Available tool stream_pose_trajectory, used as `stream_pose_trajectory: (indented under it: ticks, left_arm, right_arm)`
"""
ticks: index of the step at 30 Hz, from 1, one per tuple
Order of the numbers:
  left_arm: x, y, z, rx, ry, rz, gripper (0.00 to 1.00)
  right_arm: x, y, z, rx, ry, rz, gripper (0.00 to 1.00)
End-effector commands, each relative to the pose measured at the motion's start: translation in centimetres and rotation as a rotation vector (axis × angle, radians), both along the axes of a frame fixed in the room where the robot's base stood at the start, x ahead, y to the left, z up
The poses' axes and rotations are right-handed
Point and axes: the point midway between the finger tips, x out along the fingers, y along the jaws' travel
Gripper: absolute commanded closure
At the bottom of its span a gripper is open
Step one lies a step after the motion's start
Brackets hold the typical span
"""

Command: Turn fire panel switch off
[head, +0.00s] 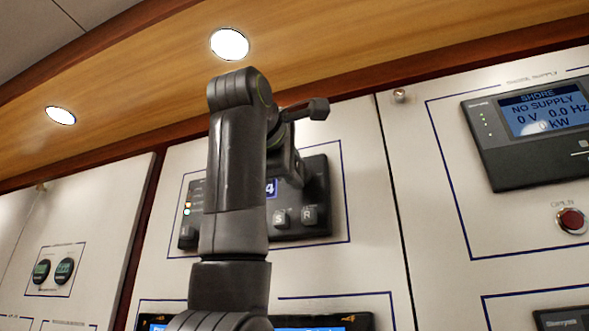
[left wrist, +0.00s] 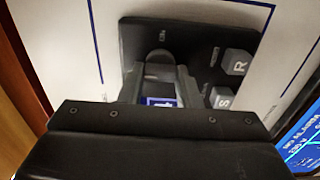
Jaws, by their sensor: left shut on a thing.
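The fire panel is a black unit (head: 318,208) on the white wall in the head view, with a small blue display and grey buttons marked S and R. It also shows in the left wrist view (left wrist: 200,45). My left gripper (head: 293,172) reaches in front of the panel, and my arm hides much of the panel's left and middle. In the left wrist view, my left gripper (left wrist: 160,78) is at the panel, shut on a dark rounded switch (left wrist: 160,57) above the blue display. The switch's exact angle is hard to tell. My right gripper is not in view.
A shore supply meter (head: 535,125) and a red button (head: 571,221) are on the right wall panel. Two round gauges (head: 52,272) are at the lower left. Another lit screen unit (head: 345,322) lies below the fire panel. A wooden ledge (head: 160,75) runs above.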

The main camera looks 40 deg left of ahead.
Motion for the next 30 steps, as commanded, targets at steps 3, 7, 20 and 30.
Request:
stream_pose_trajectory:
  ticks: [3, 7, 20, 30]
  left_arm:
    - [-0.01, 0.01, -0.02, -0.019, -0.005, 0.001, 0.93]
    - [0.0, 0.01, -0.02, -0.029, -0.007, 0.0, 0.93]
    - [0.01, 0.01, -0.03, -0.029, -0.006, 0.0, 0.58]
    - [-0.04, -0.01, -0.04, -0.028, -0.007, 0.0, 0.49]
  right_arm:
    - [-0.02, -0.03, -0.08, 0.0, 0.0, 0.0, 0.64]
    - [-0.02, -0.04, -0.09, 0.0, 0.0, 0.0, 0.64]
    - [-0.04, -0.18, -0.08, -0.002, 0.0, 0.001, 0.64]
    - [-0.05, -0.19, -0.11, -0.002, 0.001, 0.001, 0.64]
